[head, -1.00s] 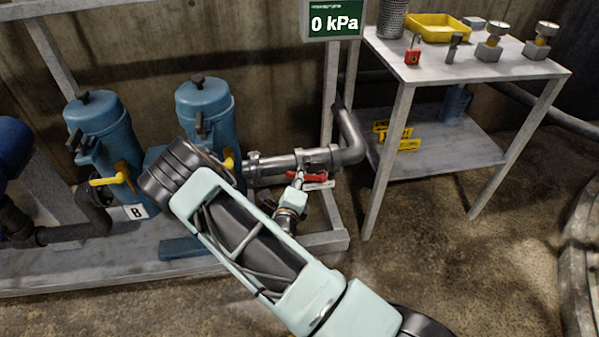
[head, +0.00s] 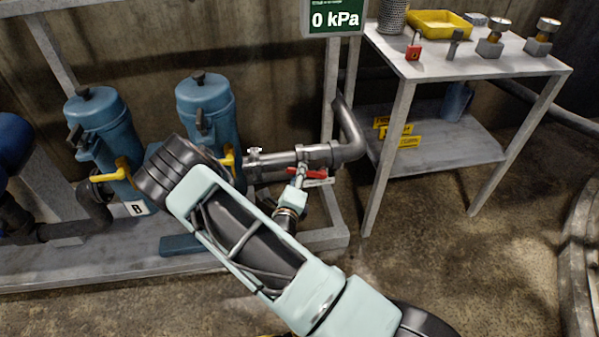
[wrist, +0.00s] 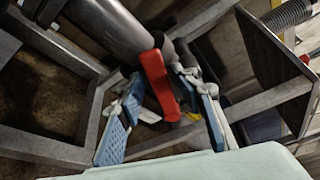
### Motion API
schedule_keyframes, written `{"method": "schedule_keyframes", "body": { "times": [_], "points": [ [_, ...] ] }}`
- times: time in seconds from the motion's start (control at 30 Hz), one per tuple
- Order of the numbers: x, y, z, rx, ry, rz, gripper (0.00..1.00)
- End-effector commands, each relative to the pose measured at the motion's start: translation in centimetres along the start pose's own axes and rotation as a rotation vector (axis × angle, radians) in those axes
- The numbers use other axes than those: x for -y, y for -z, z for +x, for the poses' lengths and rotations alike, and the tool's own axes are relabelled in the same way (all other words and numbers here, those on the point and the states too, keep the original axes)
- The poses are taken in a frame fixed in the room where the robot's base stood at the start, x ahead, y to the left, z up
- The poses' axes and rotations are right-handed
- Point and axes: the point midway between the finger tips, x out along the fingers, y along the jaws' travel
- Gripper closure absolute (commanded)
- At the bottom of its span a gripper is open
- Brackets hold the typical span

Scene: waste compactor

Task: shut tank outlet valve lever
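The red valve lever (head: 307,173) sits under the grey outlet pipe (head: 282,160) in the head view, in front of the pipe stand. In the wrist view the red lever (wrist: 158,82) lies close, across the space between my two blue-padded fingers. My gripper (wrist: 161,112) is open, with its fingers spread to either side of the lever. I see a gap between the lever and each pad. In the head view my gripper (head: 300,172) is at the lever, small and partly covering it. The valve body is partly hidden.
Two blue filter housings (head: 205,105) with yellow handles stand to the left on a grey frame. A metal table (head: 430,62) with a yellow tray (head: 440,24), a red padlock (head: 413,52) and gauges stands at the right.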

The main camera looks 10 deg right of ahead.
Motion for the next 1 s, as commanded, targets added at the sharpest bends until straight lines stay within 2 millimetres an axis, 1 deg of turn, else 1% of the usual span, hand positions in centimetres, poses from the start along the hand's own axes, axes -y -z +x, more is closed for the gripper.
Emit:
{"method": "schedule_keyframes", "body": {
  "times": [0.03,0.2,0.3,0.4,0.57,0.8,0.93,1.0],
  "points": [
    [-0.1,-0.1,-0.8,0.002,-0.003,-0.002,0.67],
    [-0.1,-0.1,-3.5,0.002,-0.003,-0.002,0.67],
    [-0.1,-0.1,-5.0,0.001,-0.004,-0.001,0.67],
    [0.0,0.0,-6.0,0.001,-0.002,-0.001,0.67],
    [0.0,0.0,-6.7,0.001,-0.002,-0.001,0.67],
    [0.0,0.0,-6.7,0.000,-0.002,-0.001,0.67],
    [-0.3,-0.3,-6.8,0.007,-0.001,0.012,0.81],
    [-0.9,-0.9,-7.0,0.022,0.002,0.041,0.89]
  ]
}}
